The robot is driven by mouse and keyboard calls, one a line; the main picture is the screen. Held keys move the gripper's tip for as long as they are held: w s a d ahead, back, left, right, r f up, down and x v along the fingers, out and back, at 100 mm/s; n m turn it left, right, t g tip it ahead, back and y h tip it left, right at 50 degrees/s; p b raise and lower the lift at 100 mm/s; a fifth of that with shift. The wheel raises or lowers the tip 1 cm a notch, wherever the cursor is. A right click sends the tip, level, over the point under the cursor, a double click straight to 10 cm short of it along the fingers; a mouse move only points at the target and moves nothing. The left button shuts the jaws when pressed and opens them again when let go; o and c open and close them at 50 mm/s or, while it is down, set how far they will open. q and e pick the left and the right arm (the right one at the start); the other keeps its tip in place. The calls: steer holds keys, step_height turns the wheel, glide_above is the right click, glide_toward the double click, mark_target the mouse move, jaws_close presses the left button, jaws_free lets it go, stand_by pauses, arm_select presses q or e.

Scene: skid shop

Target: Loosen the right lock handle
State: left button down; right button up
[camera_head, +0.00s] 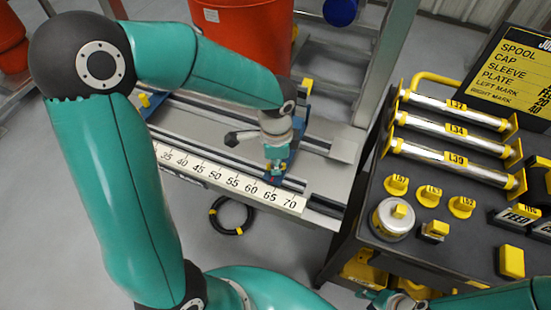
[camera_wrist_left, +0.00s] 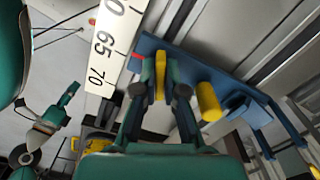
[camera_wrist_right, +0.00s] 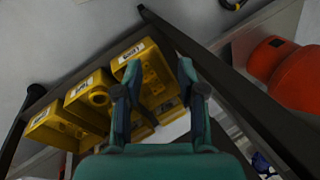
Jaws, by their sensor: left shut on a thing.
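The right carriage is a blue block on the rail; in the left wrist view its blue plate (camera_wrist_left: 229,78) runs behind my fingers. My left gripper (camera_head: 274,170) is over this carriage near the 65 mark. In the left wrist view my left gripper (camera_wrist_left: 161,68) is shut on a slim yellow lock handle (camera_wrist_left: 160,82), with one finger on each side. A second, thicker yellow knob (camera_wrist_left: 208,101) stands to the right, apart from the fingers. My right gripper (camera_wrist_right: 155,78) is open and empty, with yellow bins beyond it.
A number scale (camera_head: 222,179) runs along the bench front. A dark cart (camera_head: 370,215) at right carries silver rollers (camera_head: 450,132) and yellow-topped parts. Yellow bins (camera_wrist_right: 85,100) sit low at the cart. An orange bucket (camera_head: 245,35) stands behind the rail. A black cable coil (camera_head: 232,215) lies on the floor.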

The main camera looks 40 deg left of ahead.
arm_select(q)
steer(key=shift+m, duration=0.3)
steer(key=shift+r+m+p, duration=0.1)
steer(key=shift+m+p, duration=0.45)
steer(key=shift+m, duration=1.25)
steer(key=shift+p, duration=0.3)
steer(key=c, duration=1.3)
jaws_free()
steer(key=shift+m, duration=0.3)
steer(key=shift+o, duration=0.2)
